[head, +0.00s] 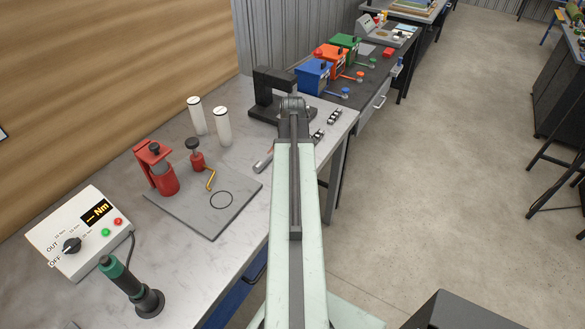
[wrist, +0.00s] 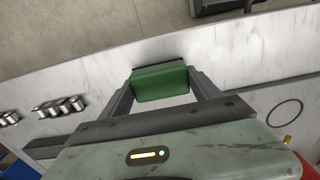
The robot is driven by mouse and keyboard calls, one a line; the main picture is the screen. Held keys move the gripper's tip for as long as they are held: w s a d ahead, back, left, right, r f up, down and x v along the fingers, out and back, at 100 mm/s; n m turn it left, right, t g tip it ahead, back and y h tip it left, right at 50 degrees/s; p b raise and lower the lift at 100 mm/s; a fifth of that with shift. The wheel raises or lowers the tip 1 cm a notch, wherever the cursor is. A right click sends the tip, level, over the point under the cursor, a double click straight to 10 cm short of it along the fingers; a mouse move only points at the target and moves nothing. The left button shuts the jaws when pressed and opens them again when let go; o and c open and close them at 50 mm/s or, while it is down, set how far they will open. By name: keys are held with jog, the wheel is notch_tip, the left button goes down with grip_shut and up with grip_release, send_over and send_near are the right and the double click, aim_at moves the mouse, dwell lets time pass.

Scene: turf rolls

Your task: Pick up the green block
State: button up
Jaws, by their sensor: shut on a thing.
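The green block (wrist: 160,83) is between the two dark fingers of my gripper (wrist: 163,88) in the wrist view. The fingers touch it at its left and right ends, and the gripper is shut on it. A dark strip shows along the block's far edge. The pale worktop lies behind the block; I cannot tell how high the block is above it. In the head view my own arm reaches over the right part of the worktop, and its links hide the gripper and the block.
On the worktop (head: 185,240) are a grey plate (head: 190,217) with red parts, two white cylinders (head: 221,125), a torque display box (head: 82,235), a green-handled driver (head: 122,277) and a black stand (head: 265,98).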

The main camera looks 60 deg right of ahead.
notch_tip(320, 180, up, 10)
jog(key=p, duration=0.8)
jog(key=shift+f+p, duration=0.25)
jog(key=shift+p, duration=0.05)
jog(key=shift+f, duration=0.15)
